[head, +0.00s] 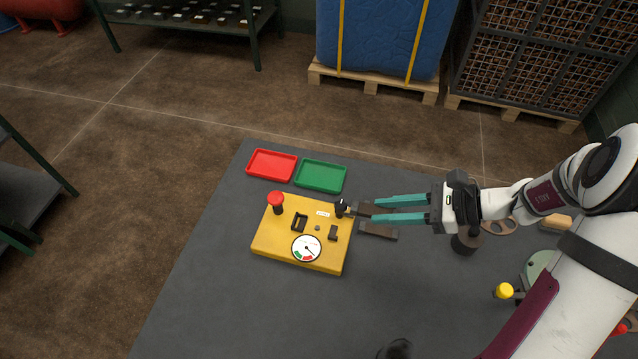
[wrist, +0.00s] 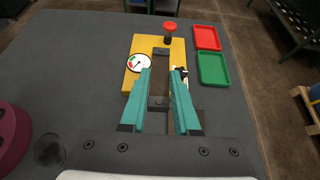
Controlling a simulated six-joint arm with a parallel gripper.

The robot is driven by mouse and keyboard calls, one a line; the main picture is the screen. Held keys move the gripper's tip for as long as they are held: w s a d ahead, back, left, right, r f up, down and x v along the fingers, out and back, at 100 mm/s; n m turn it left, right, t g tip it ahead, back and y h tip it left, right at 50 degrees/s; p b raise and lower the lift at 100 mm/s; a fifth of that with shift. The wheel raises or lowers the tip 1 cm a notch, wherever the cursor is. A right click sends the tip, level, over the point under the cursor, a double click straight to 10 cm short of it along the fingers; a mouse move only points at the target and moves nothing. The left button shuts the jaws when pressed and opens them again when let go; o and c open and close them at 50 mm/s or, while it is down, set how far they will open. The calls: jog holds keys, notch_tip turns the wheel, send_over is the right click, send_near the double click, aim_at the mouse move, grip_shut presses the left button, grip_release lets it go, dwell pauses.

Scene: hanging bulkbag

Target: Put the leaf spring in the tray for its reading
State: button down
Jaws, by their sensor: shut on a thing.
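My gripper (head: 372,209) reaches in from the right with its teal fingers closed around a dark, narrow strip, apparently the leaf spring (head: 364,209). The strip is held just right of the yellow gauge block (head: 273,247); in the wrist view, the fingers (wrist: 161,72) point at that block and partly hide the strip. A red tray (head: 272,165) and a green tray (head: 320,176) lie empty behind the block.
A flat dark plate (head: 378,231) lies on the grey table (head: 215,290) below my fingers. At the right are a dark round weight (head: 465,242) and a yellow knob (head: 503,291).

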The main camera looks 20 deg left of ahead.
jog(key=w+a+f, duration=0.2)
jog(key=w+a, duration=0.5)
jog(key=w, duration=0.4)
send_over(280, 168)
notch_tip(280, 168, down, 8)
notch_tip(280, 168, down, 3)
jog(key=shift+s+f, duration=0.1)
jog(key=shift+f, duration=0.35)
jog(key=c, duration=0.6)
grip_release()
jog(key=shift+f, duration=0.15)
jog(key=shift+c, duration=0.2)
